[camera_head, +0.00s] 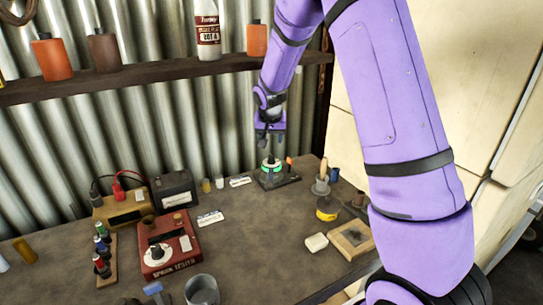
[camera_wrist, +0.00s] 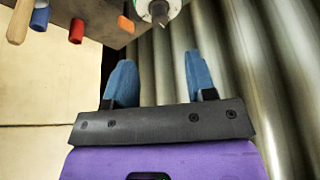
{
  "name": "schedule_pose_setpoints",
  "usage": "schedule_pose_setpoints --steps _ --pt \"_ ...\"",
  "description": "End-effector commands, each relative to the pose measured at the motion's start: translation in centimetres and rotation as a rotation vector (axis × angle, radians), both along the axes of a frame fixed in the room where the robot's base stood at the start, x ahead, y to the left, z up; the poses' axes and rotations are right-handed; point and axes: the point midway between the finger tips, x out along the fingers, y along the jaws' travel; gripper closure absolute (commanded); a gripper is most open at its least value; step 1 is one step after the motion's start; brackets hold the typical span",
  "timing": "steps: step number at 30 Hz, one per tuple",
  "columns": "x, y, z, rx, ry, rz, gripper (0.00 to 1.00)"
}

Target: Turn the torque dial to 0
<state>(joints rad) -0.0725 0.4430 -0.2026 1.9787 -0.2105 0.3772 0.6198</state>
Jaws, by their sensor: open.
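A round device with a green ring and pale top (camera_head: 271,166) sits on a dark base (camera_head: 283,182) at the back of the bench, by the corrugated wall. It appears to be the torque dial, but I cannot read a scale or its setting. My gripper (camera_head: 270,140) hangs just above it, pointing down. In the wrist view my gripper (camera_wrist: 158,62) is open, with two blue fingers apart and nothing between them. A pale round part with a dark pointed tip (camera_wrist: 158,12) shows beyond the fingers at the top edge, partly cut off and apart from them.
A red spark tester (camera_head: 170,255) with a white dial stands front left. A tan meter (camera_head: 122,207) and dark box (camera_head: 175,192) are behind it. A yellow tape roll (camera_head: 327,210) and wooden tray (camera_head: 352,240) stand right. A shelf (camera_head: 130,78) with bottles runs above.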

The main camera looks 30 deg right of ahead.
Motion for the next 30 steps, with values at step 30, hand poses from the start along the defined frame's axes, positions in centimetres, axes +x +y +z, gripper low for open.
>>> schedule_pose_setpoints --steps 30 --pt "3.3 -2.0 -9.5 0.001 0.0 0.0 0.49"
